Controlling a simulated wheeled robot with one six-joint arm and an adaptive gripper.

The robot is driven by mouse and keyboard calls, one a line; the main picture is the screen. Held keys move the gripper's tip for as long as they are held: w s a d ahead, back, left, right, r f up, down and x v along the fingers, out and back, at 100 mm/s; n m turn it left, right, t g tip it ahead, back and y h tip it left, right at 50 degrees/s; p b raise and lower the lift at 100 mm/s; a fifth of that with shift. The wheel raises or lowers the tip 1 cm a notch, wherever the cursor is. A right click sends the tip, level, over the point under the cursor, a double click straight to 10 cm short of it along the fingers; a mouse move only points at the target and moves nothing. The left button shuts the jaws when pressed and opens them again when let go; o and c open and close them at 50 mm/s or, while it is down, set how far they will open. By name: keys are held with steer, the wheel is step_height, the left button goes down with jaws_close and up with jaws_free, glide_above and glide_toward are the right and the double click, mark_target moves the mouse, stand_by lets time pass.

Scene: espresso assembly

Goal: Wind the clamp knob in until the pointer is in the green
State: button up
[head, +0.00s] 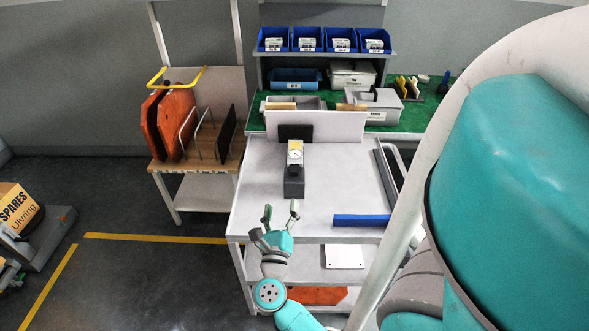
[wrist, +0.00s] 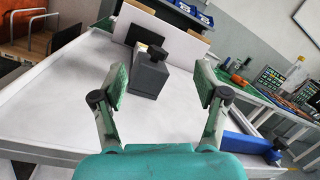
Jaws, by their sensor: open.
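The clamp is a dark grey block (head: 294,186) on the light grey table; it also shows in the wrist view (wrist: 149,80). Its black knob (head: 293,171) faces my side and shows near the block's top in the wrist view (wrist: 157,53). A pale dial with a yellow part (head: 295,151) sits behind the knob in the head view; its pointer is too small to read. My gripper (head: 281,212) is open and empty at the table's front edge, short of the block. In the wrist view its two fingers (wrist: 162,88) stand wide apart, with the block beyond them.
A blue bar (head: 361,220) lies at the table's front right. A light upright panel (head: 316,127) stands behind the clamp with a black plate (head: 295,132) before it. A dark rail (head: 388,172) runs along the right edge. The tabletop left of the clamp is clear.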

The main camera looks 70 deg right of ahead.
mark_target(292, 174)
steer(key=d+m+g, duration=0.1)
steer(key=d+m, duration=0.1)
steer(key=d, duration=0.4)
steer(key=w+d+f+m+g+y, duration=0.1)
steer(key=d+m, duration=0.2)
steer(key=d, duration=0.3)
steer(key=d+m+g+y, duration=0.1)
steer(key=d+m+g, duration=0.1)
steer(key=d, duration=0.4)
steer(key=shift+w+d+f+m, duration=0.15)
steer(key=shift+w+f+m, duration=0.1)
steer(key=shift+w+m, duration=0.25)
steer(key=shift+s, duration=0.1)
steer(key=shift+c, duration=0.2)
steer(key=c, duration=1.1)
